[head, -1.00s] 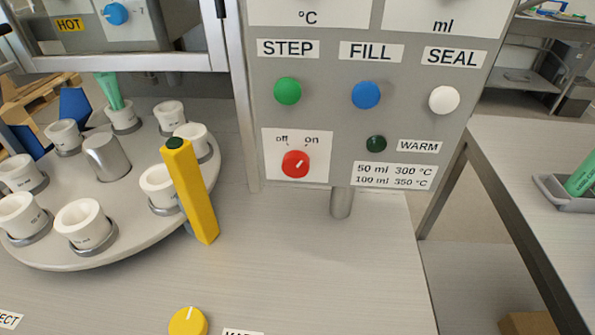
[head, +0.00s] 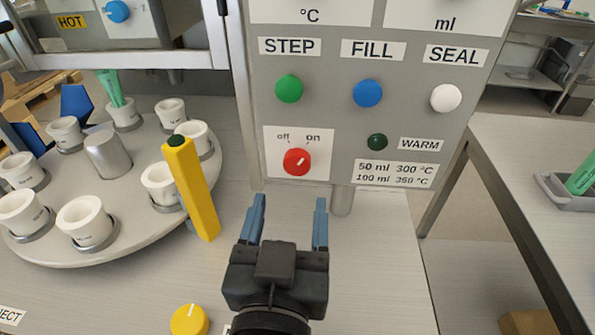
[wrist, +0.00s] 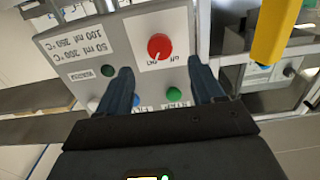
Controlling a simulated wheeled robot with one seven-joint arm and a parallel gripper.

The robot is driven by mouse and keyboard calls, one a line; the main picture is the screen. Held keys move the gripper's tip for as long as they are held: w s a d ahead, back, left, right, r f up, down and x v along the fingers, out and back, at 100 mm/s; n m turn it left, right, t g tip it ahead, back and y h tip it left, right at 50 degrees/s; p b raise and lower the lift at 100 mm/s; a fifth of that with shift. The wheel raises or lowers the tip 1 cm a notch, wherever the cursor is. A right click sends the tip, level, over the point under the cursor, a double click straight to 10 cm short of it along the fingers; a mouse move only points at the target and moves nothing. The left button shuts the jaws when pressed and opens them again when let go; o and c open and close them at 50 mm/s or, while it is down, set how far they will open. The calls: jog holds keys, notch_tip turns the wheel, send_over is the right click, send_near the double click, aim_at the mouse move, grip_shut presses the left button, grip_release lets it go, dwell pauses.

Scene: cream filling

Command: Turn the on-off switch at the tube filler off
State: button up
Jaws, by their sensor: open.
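The on-off switch (head: 297,162) is a red round knob on a white plate marked off and on, low on the grey panel of the tube filler (head: 350,110). Its white mark leans to the upper right, toward "on". In the wrist view the red knob (wrist: 160,46) appears upside down, beyond the fingertips and between their lines. My gripper (head: 290,208) is open and empty, with blue fingers spread below and in front of the knob, apart from it. The fingers also show in the wrist view (wrist: 160,75).
Green (head: 289,88), blue (head: 368,93) and white (head: 446,98) buttons sit above the knob. A yellow post (head: 192,190) stands left of my gripper, beside a turntable (head: 120,248) with several white cups. A yellow knob (head: 189,320) is at the lower left. The tabletop right of my gripper is clear.

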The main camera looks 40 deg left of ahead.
aim_at(297, 167)
jog(key=p+x, duration=0.1)
jog(key=x, duration=0.6)
jog(key=shift+w+a+p, duration=0.1)
jog(key=shift+w+p, duration=0.15)
jog(key=shift+p, duration=0.05)
jog(key=shift+c, duration=0.3)
jog(key=c, duration=1)
jog(key=shift+n, duration=0.3)
jog(key=n+p, duration=0.1)
jog(key=n, duration=0.4)
jog(key=shift+r+n+p, duration=0.1)
jog(key=shift+n+p, duration=0.2)
jog(key=shift+p, duration=0.05)
jog(key=n+p, duration=0.2)
jog(key=n, duration=0.3)
jog(key=shift+n, duration=0.3)
